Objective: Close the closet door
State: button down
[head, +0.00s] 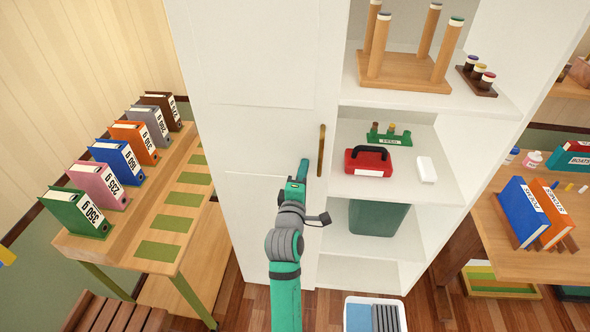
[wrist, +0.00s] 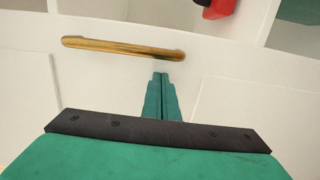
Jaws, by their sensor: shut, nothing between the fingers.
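The white closet (head: 440,190) stands in the middle of the head view. Its panelled white door (head: 255,140) covers the left part, and the shelves to the right are exposed. A vertical brass bar handle (head: 321,150) sits near the door's right edge; it also shows in the wrist view (wrist: 122,47). My gripper (head: 304,163) is shut and empty, in front of the door just left of the handle. In the wrist view my fingertips (wrist: 160,75) point at the door face close to the handle. I cannot tell whether they touch it.
The exposed shelves hold an upturned wooden stool (head: 405,70), a red case (head: 368,160) and a green bin (head: 377,218). A white crate (head: 372,300) stands on the floor at the closet's front. A binder table (head: 150,215) is left, another table (head: 490,220) right.

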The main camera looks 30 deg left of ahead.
jog(key=shift+w+d+r, duration=0.1)
jog(key=shift+w+r, duration=0.1)
jog(key=shift+w, duration=0.05)
jog(key=v, duration=1.4)
jog(key=shift+d+f, duration=0.2)
jog(key=shift+d, duration=0.2)
jog(key=s+d+f+m+h, duration=0.3)
jog(key=s+d+f+m, duration=0.85)
jog(key=d+f, duration=0.35)
jog(key=s+d+m+h, duration=0.2)
jog(key=s+d+m, duration=0.3)
jog(key=s, duration=0.4)
jog(key=s+d+m+g+h, duration=0.1)
jog(key=s+d+m+h, duration=0.1)
jog(key=s+d+m, duration=0.4)
jog(key=s+d, duration=0.1)
jog(key=s, duration=0.2)
jog(key=shift+s+d, duration=0.35)
jog(key=shift+d, duration=0.05)
jog(key=shift+f, duration=0.1)
